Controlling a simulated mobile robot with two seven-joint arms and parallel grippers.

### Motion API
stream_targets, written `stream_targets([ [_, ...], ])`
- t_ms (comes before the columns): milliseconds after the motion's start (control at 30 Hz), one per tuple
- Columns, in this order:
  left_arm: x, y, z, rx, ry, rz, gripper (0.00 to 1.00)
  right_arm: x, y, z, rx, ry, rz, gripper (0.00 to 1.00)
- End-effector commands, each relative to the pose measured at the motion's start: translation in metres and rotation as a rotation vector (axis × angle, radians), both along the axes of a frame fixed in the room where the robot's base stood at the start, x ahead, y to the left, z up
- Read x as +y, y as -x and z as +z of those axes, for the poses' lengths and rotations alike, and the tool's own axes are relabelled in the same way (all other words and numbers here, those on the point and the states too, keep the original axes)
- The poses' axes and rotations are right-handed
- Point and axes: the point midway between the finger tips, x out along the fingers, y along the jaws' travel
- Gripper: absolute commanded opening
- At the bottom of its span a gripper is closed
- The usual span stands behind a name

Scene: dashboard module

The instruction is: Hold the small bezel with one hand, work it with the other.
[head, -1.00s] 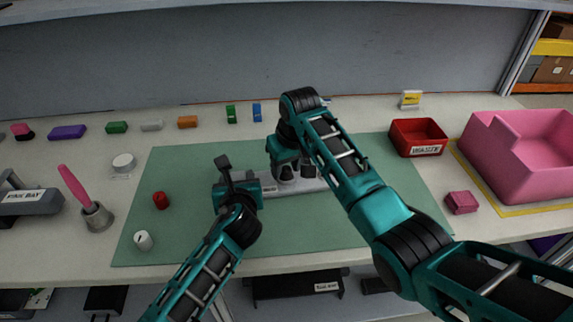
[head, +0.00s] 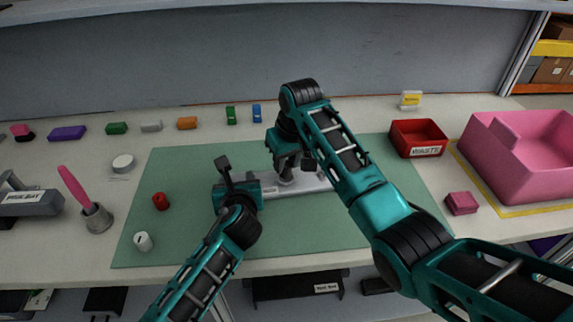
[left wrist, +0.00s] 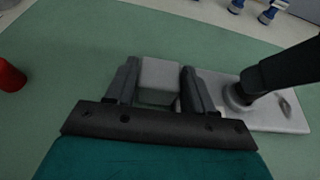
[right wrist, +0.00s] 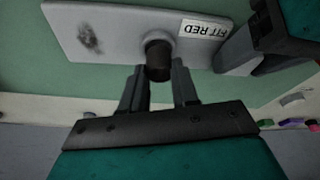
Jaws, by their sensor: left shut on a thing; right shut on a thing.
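The small bezel (head: 312,186) is a light grey flat plate on the green mat, with a dark smudge near one end and a "FIT RED" label (right wrist: 204,28). My left gripper (left wrist: 160,75) is shut on the grey raised end (left wrist: 160,76) of the bezel. My right gripper (right wrist: 159,72) comes down from above and is shut on a dark round knob (right wrist: 158,58) over the plate. In the left wrist view, a pale round seat (left wrist: 238,97) shows under the right fingers. I cannot tell whether the knob touches it. A red cap (head: 160,201) and a white cap (head: 143,241) stand on the mat.
A red "WASTE" bin (head: 418,138), a pink block (head: 461,203) and a large pink tub (head: 520,155) are at the right. A grey cup with a pink-handled tool (head: 97,218) stands at the left. Small coloured blocks line the back. The mat's right part is clear.

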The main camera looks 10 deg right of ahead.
Motion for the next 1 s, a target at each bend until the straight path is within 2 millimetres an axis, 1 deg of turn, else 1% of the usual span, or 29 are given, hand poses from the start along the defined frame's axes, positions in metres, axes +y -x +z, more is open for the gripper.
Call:
stream_targets([
  [300,0.001,0.0,-0.001,0.001,-0.001,0.002,0.04,0.0,0.0,0.026,-0.001,0.0,0.0,0.01],
  [500,0.001,0.0,-0.001,0.001,-0.001,0.002,0.04,0.0,0.0,0.04,0.0,-0.001,0.0,0.01],
  [833,0.001,0.0,0.0,0.001,-0.001,0.002,0.04,0.0,0.0,0.044,0.001,-0.001,0.0,0.01],
  [867,0.001,0.0,0.0,0.001,-0.001,0.002,0.56,0.0,0.0,0.044,0.001,-0.001,0.0,0.01],
  [1000,0.001,0.0,0.0,0.001,-0.001,0.002,0.69,0.0,0.0,0.043,0.001,-0.001,0.0,0.01],
])
